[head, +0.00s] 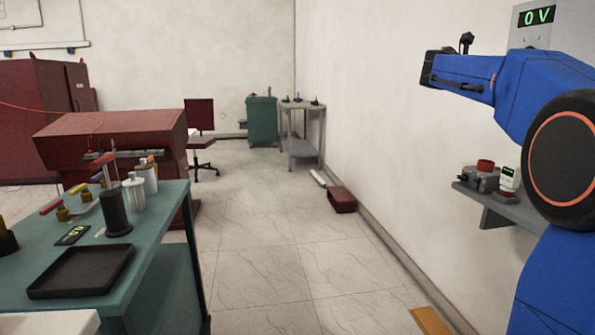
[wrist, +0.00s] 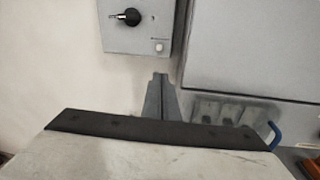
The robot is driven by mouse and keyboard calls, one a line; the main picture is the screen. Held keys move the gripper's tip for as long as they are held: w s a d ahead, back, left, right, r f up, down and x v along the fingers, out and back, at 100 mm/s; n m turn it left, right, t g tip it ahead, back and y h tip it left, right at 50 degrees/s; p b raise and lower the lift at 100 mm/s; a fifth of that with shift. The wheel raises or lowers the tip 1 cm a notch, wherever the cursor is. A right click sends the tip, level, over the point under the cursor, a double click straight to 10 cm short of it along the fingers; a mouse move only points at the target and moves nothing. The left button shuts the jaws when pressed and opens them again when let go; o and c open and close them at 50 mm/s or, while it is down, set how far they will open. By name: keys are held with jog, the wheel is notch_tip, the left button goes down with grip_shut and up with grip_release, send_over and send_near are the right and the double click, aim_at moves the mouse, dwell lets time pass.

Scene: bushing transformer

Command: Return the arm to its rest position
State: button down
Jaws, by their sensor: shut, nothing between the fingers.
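My blue arm (head: 465,72) is raised at the right of the head view, folded with its forearm level and pointing left. Its dark end (head: 437,68) is high beside the white wall, clear of the shelf below. In the wrist view my gripper (wrist: 160,78) shows as two grey fingers that meet at their tips. It is shut and empty. Nothing touches the fingers.
In the wrist view a grey box with a black knob (wrist: 131,17) and a large grey panel (wrist: 252,50) lie beyond the fingers. A wall shelf (head: 490,205) carries small devices. A teal bench (head: 165,230) stands left; the middle floor is clear.

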jog(key=s+a+f+m+y, duration=0.5)
jog(key=s+a+f, duration=0.7)
jog(key=f, duration=0.4)
jog(key=s+a+f+m+y, duration=0.6)
jog(key=s+a+f, duration=0.6)
jog(key=f, duration=0.4)
jog(key=s+a+f+m+t+y, duration=0.1)
jog(key=s+a+f+m+y, duration=0.5)
jog(key=s+a+f, duration=0.7)
notch_tip(320, 180, down, 4)
jog(key=shift+r+m, duration=0.15)
jog(key=shift+m, duration=1.05)
jog(key=shift+s, duration=0.1)
